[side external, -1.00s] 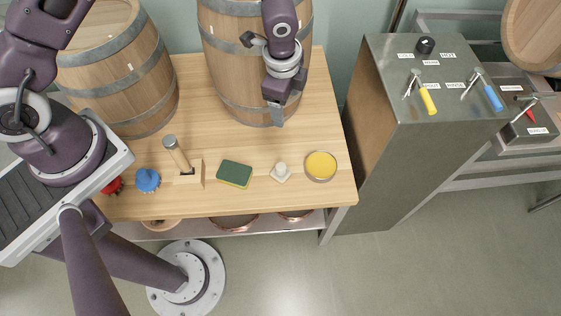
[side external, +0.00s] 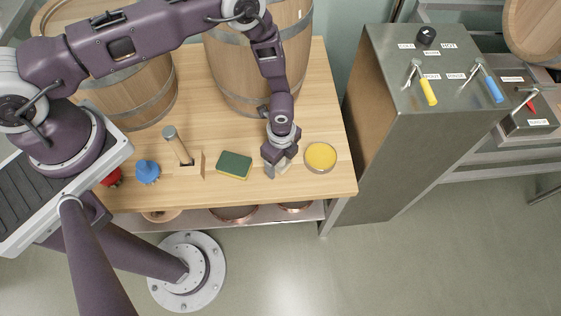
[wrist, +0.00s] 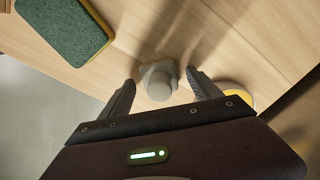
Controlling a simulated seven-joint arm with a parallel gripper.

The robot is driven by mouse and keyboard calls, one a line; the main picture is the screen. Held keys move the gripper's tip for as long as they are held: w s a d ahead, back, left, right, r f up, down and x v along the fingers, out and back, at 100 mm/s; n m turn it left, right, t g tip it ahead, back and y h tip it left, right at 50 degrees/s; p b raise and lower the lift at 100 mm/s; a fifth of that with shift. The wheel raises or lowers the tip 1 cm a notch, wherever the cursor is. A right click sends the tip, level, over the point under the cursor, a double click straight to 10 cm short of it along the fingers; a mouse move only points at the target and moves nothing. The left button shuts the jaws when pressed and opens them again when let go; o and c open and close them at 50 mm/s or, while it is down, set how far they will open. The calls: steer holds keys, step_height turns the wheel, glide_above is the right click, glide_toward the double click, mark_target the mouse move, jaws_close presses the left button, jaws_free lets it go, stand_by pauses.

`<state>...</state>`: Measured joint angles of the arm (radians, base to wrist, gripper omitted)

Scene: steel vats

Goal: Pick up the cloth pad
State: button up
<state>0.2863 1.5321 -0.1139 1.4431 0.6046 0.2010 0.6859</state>
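The cloth pad (wrist: 158,82), a small pale pad with a rounded knob on top, sits on the wooden table in the wrist view. It lies between and just beyond my two fingers. My gripper (side external: 277,172) is low over the table between the sponge and the yellow tin, and it hides most or all of the pad in the side external view. In the wrist view the fingers of my gripper (wrist: 161,79) are apart, one on each side of the pad, with nothing gripped. Contact with the pad cannot be told.
A green and yellow sponge (side external: 234,166) lies left of my gripper; a round yellow tin (side external: 320,157) is close on the right. Barrels (side external: 240,75) stand behind.

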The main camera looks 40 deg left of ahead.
jaws_close()
steer(key=shift+n, duration=0.6)
steer(key=r, duration=0.8)
steer(key=w+r, duration=0.1)
steer(key=r, duration=0.2)
steer(key=shift+a+r, duration=0.4)
steer(key=a+r+n, duration=0.5)
steer(key=r+n, duration=0.3)
steer(key=r, duration=0.3)
steer(key=a+r+n, duration=0.4)
steer(key=r+n, duration=0.4)
steer(key=r, duration=0.3)
steer(key=a+r, duration=0.1)
steer(key=a, duration=0.6)
steer(key=shift+s+a+n, duration=0.2)
steer(key=shift+s+n, duration=0.2)
steer(key=shift+s, duration=0.05)
